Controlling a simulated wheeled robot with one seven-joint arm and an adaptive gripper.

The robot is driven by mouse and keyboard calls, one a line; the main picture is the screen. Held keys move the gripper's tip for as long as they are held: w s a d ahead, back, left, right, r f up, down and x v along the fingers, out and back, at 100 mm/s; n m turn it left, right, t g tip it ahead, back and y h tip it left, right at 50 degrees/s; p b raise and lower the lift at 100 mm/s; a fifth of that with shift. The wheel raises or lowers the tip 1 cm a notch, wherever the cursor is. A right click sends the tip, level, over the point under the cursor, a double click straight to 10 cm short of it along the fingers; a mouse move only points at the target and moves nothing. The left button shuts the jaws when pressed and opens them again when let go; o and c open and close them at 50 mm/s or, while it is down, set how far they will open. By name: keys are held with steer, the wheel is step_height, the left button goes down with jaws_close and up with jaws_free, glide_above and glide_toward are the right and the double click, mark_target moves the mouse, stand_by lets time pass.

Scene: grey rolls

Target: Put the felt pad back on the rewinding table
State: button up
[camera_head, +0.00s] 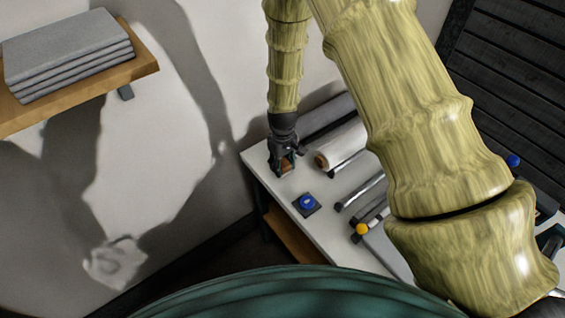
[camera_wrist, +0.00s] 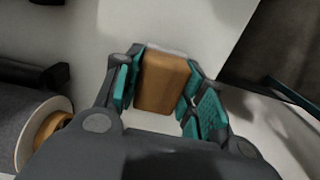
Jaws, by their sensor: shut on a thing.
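My gripper (camera_head: 285,165) is low over the far left corner of the white-topped rewinding table (camera_head: 262,172). In the wrist view my gripper (camera_wrist: 162,85) is shut on a brown wooden block with a pale grey layer along its far edge, seemingly the felt pad (camera_wrist: 163,82). The teal-lined fingers press on its two sides. In the head view only a small brown part of the pad (camera_head: 287,168) shows between the fingers. I cannot tell whether the pad touches the table top.
A pale roll (camera_head: 343,143) lies right of my gripper, with a dark grey roll (camera_head: 325,117) behind it. A blue button (camera_head: 307,202) and metal bars (camera_head: 360,192) are nearer. A wooden shelf (camera_head: 145,62) holds stacked grey sheets (camera_head: 65,50). A yellow knob (camera_head: 361,229) stands near the bars.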

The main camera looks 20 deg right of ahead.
mark_target(282, 162)
steer(key=shift+f, duration=0.3)
steer(key=shift+f, duration=0.1)
steer(key=o, duration=1)
steer(key=shift+r+b, duration=2.05)
steer(key=shift+r, duration=4.1)
